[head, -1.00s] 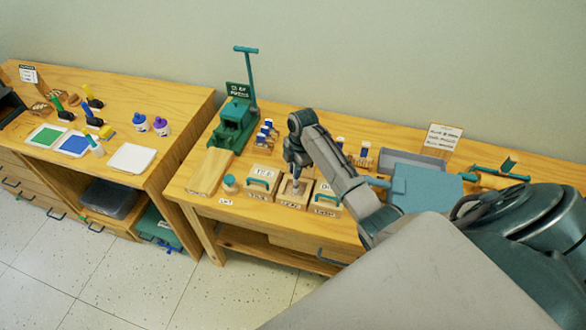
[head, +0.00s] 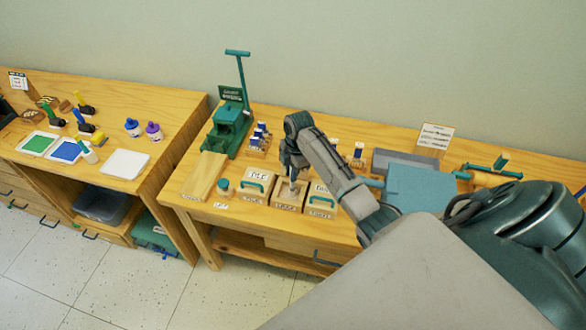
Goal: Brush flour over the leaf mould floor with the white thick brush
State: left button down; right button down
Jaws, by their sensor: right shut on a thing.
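Three small wooden mould boxes stand in a row on the right bench. The middle one, the leaf mould (head: 288,207) by its place under my arm, is open at the top; its label is too blurred to read surely. My right gripper (head: 293,172) points down over this box and is shut on the thin handle of a brush (head: 293,188). The brush's lower end is at the box opening; I cannot tell if it touches the floor inside. The flour is too small to make out. My left gripper is out of view.
A small jar (head: 223,188) and a wooden board (head: 204,176) lie further left. A green press (head: 230,125) stands behind. A grey tray (head: 400,161) is at the right.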

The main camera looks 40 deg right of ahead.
jog(key=shift+w+a, duration=0.2)
jog(key=shift+a, duration=0.05)
jog(key=shift+w+a, duration=0.3)
jog(key=shift+w, duration=0.15)
jog(key=shift+w+a, duration=0.3)
jog(key=shift+a, duration=0.05)
jog(key=shift+s+d, duration=0.1)
